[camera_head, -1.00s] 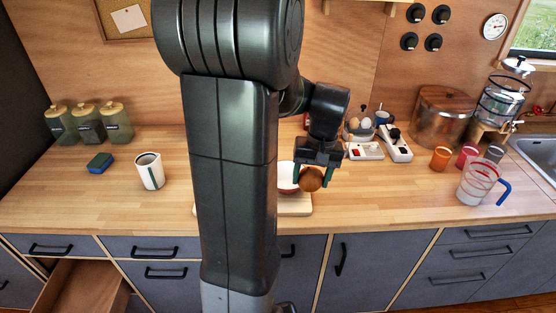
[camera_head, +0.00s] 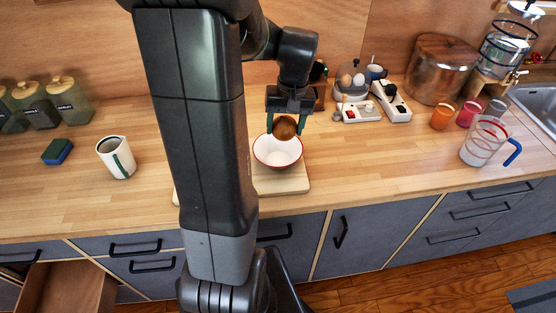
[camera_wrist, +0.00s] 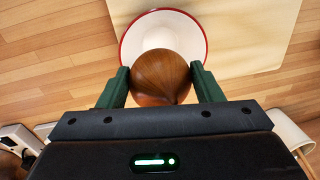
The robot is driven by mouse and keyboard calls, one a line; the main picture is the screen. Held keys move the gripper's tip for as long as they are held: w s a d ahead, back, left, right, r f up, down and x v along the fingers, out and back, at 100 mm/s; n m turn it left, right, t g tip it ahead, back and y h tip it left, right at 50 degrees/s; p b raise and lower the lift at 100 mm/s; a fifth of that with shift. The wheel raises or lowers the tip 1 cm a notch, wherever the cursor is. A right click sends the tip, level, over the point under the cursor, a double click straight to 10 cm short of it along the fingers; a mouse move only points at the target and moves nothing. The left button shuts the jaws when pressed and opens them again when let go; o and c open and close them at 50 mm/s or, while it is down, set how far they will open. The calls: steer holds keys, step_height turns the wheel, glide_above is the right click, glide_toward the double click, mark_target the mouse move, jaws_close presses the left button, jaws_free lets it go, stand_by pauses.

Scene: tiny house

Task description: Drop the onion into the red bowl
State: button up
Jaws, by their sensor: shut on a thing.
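The brown onion (camera_head: 285,127) is held between the two green fingers of my gripper (camera_head: 286,124), which is shut on it. In the wrist view the onion (camera_wrist: 161,77) sits between the fingertips (camera_wrist: 162,82) and covers part of the bowl. The bowl (camera_head: 277,154), white inside with a red rim, stands upright on a light wooden board (camera_head: 290,182). In the head view the onion is above the bowl's far edge. In the wrist view the bowl (camera_wrist: 140,35) lies beyond the onion, its near part hidden.
A white and green mug (camera_head: 116,157) and a blue-green sponge (camera_head: 57,151) stand to the left. A white power strip (camera_head: 392,102), an egg holder (camera_head: 351,88), cups (camera_head: 442,115) and a glass jug (camera_head: 484,141) stand to the right. A drawer (camera_head: 75,290) is open below.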

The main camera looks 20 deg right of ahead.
step_height(320, 180, down, 2)
steer(key=shift+f+b, duration=0.15)
steer(key=shift+b, duration=0.4)
steer(key=o, duration=1.1)
steer(key=shift+o, duration=0.2)
step_height(320, 180, up, 14)
steer(key=d, duration=0.1)
steer(key=shift+s+d+b, duration=0.25)
steer(key=shift+b, duration=0.15)
steer(key=shift+f, duration=0.15)
